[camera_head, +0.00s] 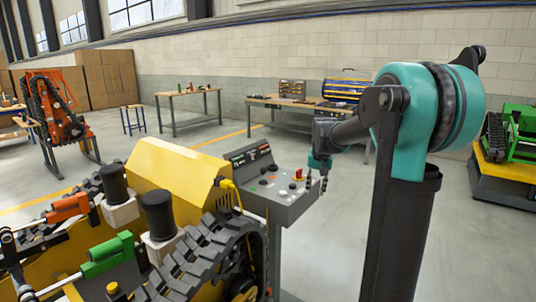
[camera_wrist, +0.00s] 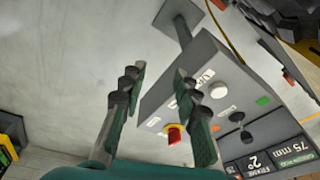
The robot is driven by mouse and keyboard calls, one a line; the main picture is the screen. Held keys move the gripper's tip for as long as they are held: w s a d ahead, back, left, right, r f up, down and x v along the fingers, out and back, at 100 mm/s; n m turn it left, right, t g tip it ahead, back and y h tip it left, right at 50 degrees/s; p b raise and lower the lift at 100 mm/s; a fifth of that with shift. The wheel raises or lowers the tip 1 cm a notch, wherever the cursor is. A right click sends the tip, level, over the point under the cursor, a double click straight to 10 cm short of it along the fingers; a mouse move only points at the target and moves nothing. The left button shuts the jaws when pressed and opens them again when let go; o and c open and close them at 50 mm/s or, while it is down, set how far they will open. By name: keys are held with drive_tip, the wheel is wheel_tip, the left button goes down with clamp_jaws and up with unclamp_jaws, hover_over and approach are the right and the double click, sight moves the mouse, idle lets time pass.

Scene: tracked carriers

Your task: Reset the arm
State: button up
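My arm reaches across from the right in the head view, with my gripper (camera_head: 319,176) at the right edge of a grey control box (camera_head: 290,207). In the wrist view my gripper (camera_wrist: 160,80) has its two green-padded fingers spread apart, with nothing between them. The control box (camera_wrist: 205,58) lies beyond the right finger, which covers part of it. A red knob on a yellow base (camera_wrist: 174,134), a white button (camera_wrist: 218,90) and a black knob (camera_wrist: 240,137) show on its face. I cannot tell whether a finger touches the box.
A yellow tracked carrier (camera_head: 175,172) stands left of the box, with a yellow cable between them. Workbenches (camera_head: 190,94) stand along the back wall. An orange tracked machine (camera_head: 55,105) is at the far left, and a green one (camera_head: 520,130) at the right. Open floor lies behind the box.

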drive_tip(key=s+f+n, duration=0.1)
drive_tip(key=s+f, duration=0.4)
drive_tip(key=s, duration=0.5)
drive_tip(key=s+f+n+t, duration=0.1)
drive_tip(key=s+f, duration=0.5)
drive_tip(key=s, duration=0.3)
drive_tip(key=s+d+f+n, duration=0.1)
drive_tip(key=s+f, duration=0.4)
drive_tip(key=s, duration=0.5)
drive_tip(key=shift+s+f+t, duration=0.15)
drive_tip(key=shift+s+t, duration=0.15)
drive_tip(key=shift+s, duration=0.05)
